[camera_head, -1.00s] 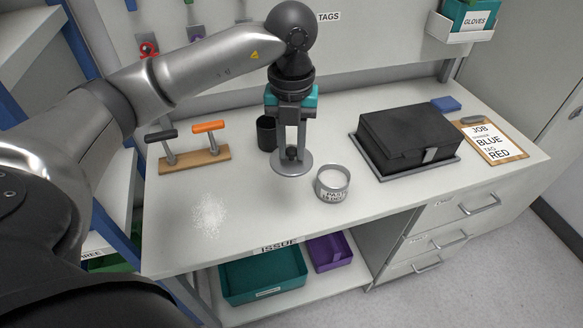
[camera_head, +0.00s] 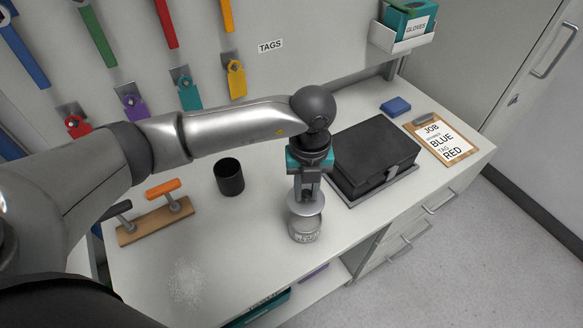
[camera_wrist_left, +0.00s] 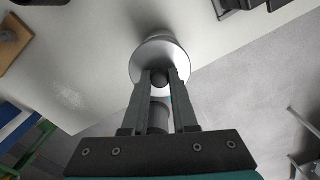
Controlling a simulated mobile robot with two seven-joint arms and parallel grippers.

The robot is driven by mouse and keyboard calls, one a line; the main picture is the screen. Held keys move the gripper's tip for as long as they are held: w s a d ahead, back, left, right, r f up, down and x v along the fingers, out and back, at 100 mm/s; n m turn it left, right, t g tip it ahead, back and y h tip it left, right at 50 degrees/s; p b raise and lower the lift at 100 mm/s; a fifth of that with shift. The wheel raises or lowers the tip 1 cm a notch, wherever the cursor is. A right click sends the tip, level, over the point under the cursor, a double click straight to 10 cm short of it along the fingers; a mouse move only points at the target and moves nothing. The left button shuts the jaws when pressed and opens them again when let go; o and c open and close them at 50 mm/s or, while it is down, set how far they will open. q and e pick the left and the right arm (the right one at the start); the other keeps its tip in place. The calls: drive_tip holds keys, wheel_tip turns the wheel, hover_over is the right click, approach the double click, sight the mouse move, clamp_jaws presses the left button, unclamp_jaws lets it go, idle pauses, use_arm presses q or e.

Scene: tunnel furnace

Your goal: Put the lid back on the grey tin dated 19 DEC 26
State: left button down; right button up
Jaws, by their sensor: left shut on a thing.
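My left gripper (camera_head: 307,190) is shut on the knob of a round grey lid (camera_head: 306,208) and points downward. The lid is a flat disc, roughly level, above the grey tin (camera_head: 304,232) near the front of the bench. I cannot tell whether the lid touches the rim. The tin stands upright with a pale label, too small to read now. In the left wrist view the fingers hold the knob (camera_wrist_left: 159,78) at the lid's middle; the disc (camera_wrist_left: 148,62) hides most of the tin. My right gripper is not in view.
A black box (camera_head: 375,150) on a grey tray stands right of the tin. A black cup (camera_head: 229,177) and a wooden block with two handles (camera_head: 155,220) stand to the left. White powder (camera_head: 187,283) lies at front left. A clipboard (camera_head: 441,138) lies far right.

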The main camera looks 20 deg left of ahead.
use_arm(q)
drive_tip(key=shift+s+d+f+b, duration=0.15)
drive_tip(key=shift+d+f+b, duration=0.05)
drive_tip(key=shift+f+b, duration=0.4)
drive_tip(key=shift+f, duration=0.35)
wheel_tip(320, 180, down, 4)
drive_tip(key=b, duration=0.3)
drive_tip(key=shift+b, duration=0.3)
drive_tip(key=shift+f, duration=0.25)
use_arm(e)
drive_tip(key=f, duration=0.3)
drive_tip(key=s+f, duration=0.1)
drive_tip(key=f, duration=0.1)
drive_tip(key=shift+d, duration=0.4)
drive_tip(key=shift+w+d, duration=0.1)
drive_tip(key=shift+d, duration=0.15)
use_arm(q)
drive_tip(key=shift+f, duration=0.15)
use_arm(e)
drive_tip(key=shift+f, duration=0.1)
